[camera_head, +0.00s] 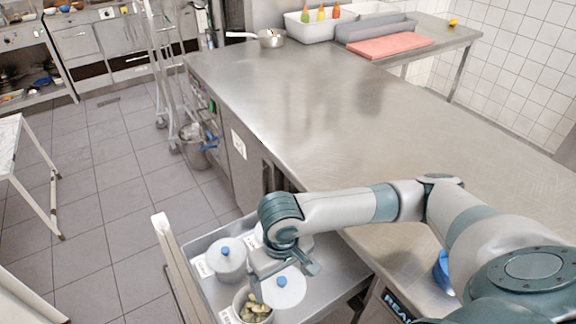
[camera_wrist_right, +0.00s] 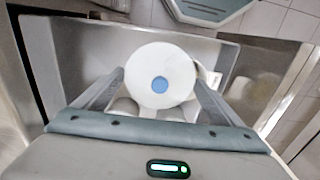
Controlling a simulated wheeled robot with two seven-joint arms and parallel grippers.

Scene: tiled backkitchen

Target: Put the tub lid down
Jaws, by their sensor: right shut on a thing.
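The tub lid (camera_head: 291,293) is a round white disc with a blue knob, low over the open metal drawer. In the right wrist view the tub lid (camera_wrist_right: 160,62) sits between the fingers of my right gripper (camera_wrist_right: 160,78), which is shut on it. In the head view my right gripper (camera_head: 285,268) is just above the lid, partly covering it. An open tub (camera_head: 238,300) with lumpy yellow-green food is left of the lid. I cannot tell whether the lid touches anything below. My left gripper is not in view.
A tub with a blue-knobbed lid (camera_head: 226,262) stands in the drawer (camera_head: 345,270); another is partly behind my arm. The steel counter (camera_head: 330,120) is largely clear. A pan (camera_head: 271,38), white bin (camera_head: 310,28) and red board (camera_head: 390,45) are at the back.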

